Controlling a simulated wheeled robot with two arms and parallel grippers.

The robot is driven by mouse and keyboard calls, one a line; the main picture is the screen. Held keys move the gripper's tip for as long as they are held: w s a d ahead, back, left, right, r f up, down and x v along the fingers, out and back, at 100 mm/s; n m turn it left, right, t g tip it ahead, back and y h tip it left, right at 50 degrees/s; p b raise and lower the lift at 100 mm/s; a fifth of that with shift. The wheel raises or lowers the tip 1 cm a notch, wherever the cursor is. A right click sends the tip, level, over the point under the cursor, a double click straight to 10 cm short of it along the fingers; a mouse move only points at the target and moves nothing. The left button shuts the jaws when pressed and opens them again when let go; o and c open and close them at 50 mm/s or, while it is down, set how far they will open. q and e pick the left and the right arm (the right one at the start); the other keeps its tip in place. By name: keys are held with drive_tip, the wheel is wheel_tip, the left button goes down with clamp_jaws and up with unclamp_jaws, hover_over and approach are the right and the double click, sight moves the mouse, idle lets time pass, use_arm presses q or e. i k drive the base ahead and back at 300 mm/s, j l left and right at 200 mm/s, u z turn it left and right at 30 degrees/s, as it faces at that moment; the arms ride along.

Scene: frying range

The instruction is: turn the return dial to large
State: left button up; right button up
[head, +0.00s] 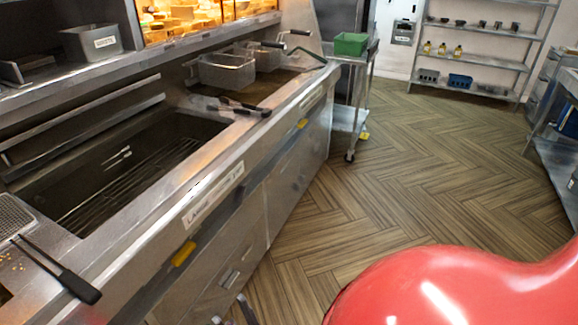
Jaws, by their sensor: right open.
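The fryer front (265,190) carries a white label (213,193) that begins with "LARGE"; the rest is too small to read. A yellow handle (183,254) sits below that label. I cannot make out the return dial for certain; a small pale fitting (230,278) shows low on the fryer front, too small to identify. My right gripper (231,309) shows only its dark fingertips at the bottom edge, apart and with nothing seen between them. It is close to the lower front panel; contact cannot be told. My left gripper is not in view.
The large vat (120,165) is open at left, with a black-handled tool (75,285) near it. Wire baskets (226,73) hang at the far vat. A cart with a green bin (350,44) stands beyond.

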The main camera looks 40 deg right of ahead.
sight(241, 190)
drive_tip(key=z, duration=1.05)
drive_tip(key=i+l+u, duration=0.25)
drive_tip(key=i+l, duration=0.15)
drive_tip(key=l, duration=0.2)
drive_tip(key=i+l+u, duration=0.15)
drive_tip(key=l, duration=0.2)
drive_tip(key=i+l+u, duration=0.1)
drive_tip(key=l, duration=0.25)
drive_tip(key=i, duration=0.1)
